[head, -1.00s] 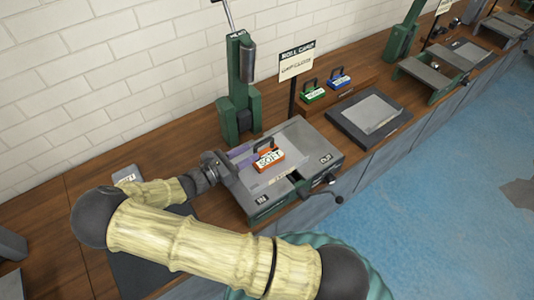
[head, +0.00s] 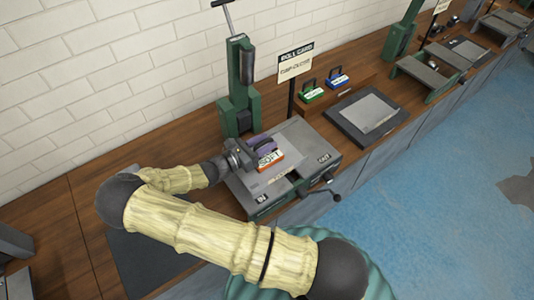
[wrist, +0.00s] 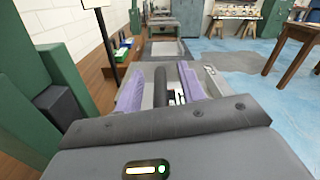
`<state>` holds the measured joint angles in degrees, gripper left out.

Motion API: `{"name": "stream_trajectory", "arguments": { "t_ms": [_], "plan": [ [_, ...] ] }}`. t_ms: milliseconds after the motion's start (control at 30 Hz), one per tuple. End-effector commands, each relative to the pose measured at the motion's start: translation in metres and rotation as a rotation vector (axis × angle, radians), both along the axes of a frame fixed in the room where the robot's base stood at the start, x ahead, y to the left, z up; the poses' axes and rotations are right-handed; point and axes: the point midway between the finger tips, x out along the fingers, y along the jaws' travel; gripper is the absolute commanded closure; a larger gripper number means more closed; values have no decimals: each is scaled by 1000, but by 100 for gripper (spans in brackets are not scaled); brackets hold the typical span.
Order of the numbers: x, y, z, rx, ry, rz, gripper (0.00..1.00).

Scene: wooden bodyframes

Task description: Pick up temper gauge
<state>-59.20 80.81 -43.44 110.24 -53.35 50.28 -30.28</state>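An orange block labelled SOFT (head: 270,160), which I take to be the temper gauge, sits on the grey machine bed (head: 310,150). It had a dark top handle in the earlier head view; my gripper (head: 260,145) now covers most of it. In the wrist view my gripper's purple fingers (wrist: 160,82) stand apart, one on each side of a dark bar (wrist: 163,90), likely that handle. Gaps show beside the bar, so the gripper looks open around it. The block's body is mostly hidden there.
A green upright press (head: 238,90) stands close behind the machine bed. A crank handle (head: 330,195) juts from the bed's front. A green block (head: 312,92) and a blue block (head: 338,79) sit on a wooden rack beside the ROLL CARD sign (head: 295,66). A flat grey plate (head: 370,110) lies right.

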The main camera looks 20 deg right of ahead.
Motion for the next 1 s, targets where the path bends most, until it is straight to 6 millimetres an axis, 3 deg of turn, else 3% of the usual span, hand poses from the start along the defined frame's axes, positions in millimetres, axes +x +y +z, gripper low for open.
{"name": "stream_trajectory", "arguments": {
  "t_ms": [467,700,1000],
  "plan": [
    [0,0,0,0,0,0,61],
    [0,0,0,0,0,0,100],
    [0,0,0,-1,1,0,100]
  ]
}}
